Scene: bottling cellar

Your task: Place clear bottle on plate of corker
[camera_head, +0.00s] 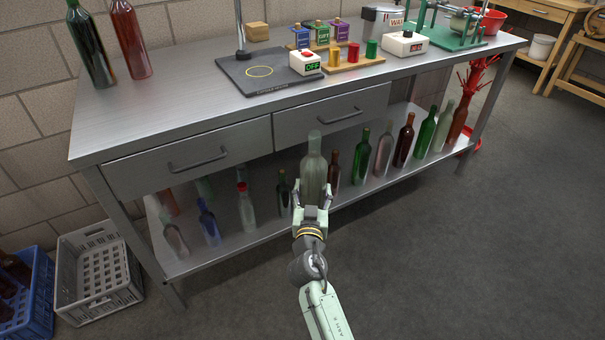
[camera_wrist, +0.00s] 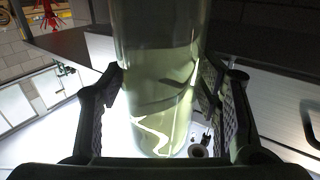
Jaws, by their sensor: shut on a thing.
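A clear, slightly greenish bottle (camera_head: 313,170) stands upright in my gripper (camera_head: 311,205), in front of the bench's lower shelf. In the wrist view the bottle (camera_wrist: 158,80) fills the middle, and the pads of my gripper (camera_wrist: 165,115) are shut on its two sides. The corker's dark base plate (camera_head: 262,74) lies on the bench top, with a yellow ring (camera_head: 259,72) marked on it and a metal column (camera_head: 241,28) rising behind. The bottle is below and in front of the plate, apart from it.
The steel bench (camera_head: 150,120) has two closed drawers above a shelf of several bottles. A control box reading OFF (camera_head: 305,63) stands beside the plate. Two bottles (camera_head: 90,45) stand at the back left. Crates (camera_head: 95,272) sit on the floor at left.

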